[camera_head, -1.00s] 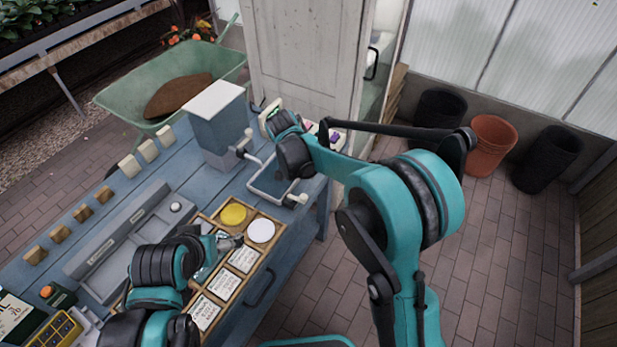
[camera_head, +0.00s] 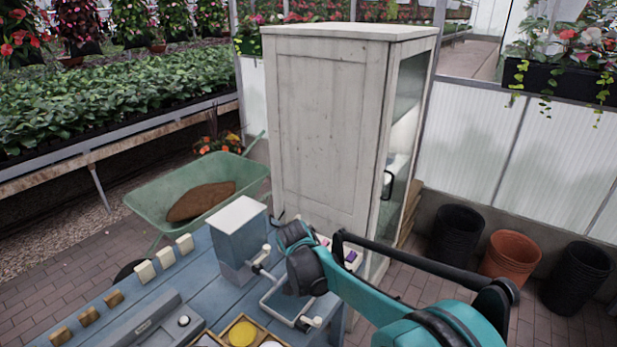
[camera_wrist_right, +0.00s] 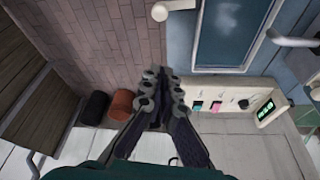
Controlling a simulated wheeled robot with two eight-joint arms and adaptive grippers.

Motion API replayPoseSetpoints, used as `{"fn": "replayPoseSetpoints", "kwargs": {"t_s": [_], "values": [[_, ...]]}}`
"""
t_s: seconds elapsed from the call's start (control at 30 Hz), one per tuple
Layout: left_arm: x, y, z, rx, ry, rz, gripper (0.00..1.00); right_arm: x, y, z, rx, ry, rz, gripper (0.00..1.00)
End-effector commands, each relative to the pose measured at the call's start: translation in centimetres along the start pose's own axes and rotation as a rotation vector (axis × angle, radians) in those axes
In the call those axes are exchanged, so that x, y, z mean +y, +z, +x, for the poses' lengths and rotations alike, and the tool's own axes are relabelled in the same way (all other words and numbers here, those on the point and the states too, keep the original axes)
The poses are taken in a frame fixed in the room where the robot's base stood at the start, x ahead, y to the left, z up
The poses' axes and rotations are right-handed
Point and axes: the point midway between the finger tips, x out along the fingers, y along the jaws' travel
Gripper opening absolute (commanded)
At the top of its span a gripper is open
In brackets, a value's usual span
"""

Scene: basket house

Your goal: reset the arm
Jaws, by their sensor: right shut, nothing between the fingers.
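My right arm (camera_head: 400,305) is teal and black. It comes in from the lower right and reaches over the far right end of the blue table (camera_head: 120,305). Its gripper is hidden behind the wrist in the head view. In the right wrist view, my right gripper (camera_wrist_right: 164,82) has its two dark fingers together, with nothing held between them. It hangs over open space, with brick floor behind it. My left arm and gripper are out of view.
A blue-grey box with a pale top (camera_head: 238,245) and a metal-framed tray (camera_head: 283,303) are close beside my right wrist. A tall white cabinet (camera_head: 325,120) stands behind. A green wheelbarrow (camera_head: 160,200) is left; black and orange pots (camera_head: 510,257) stand right on free brick floor.

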Motion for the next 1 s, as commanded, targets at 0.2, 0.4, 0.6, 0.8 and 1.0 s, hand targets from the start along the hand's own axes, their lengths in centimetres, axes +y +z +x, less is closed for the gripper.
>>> {"fn": "replayPoseSetpoints", "kwargs": {"t_s": [0.2, 0.4, 0.6, 0.8, 1.0], "values": [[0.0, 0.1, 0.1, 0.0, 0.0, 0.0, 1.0, 4.0, -1.4, -2.6, -0.015, -0.06, -0.106, 0.0], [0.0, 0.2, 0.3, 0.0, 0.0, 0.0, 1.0, 10.3, -2.2, -5.6, -0.008, -0.164, -0.286, 0.0], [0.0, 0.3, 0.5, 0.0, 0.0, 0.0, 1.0, 16.4, -1.5, -7.3, 0.038, -0.266, -0.457, 0.0], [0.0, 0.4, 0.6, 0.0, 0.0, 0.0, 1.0, 21.9, 0.3, -7.4, 0.12, -0.351, -0.616, 0.0], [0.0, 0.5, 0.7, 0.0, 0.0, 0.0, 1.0, 25.4, 2.2, -6.6, 0.208, -0.4, -0.737, 0.0]]}}
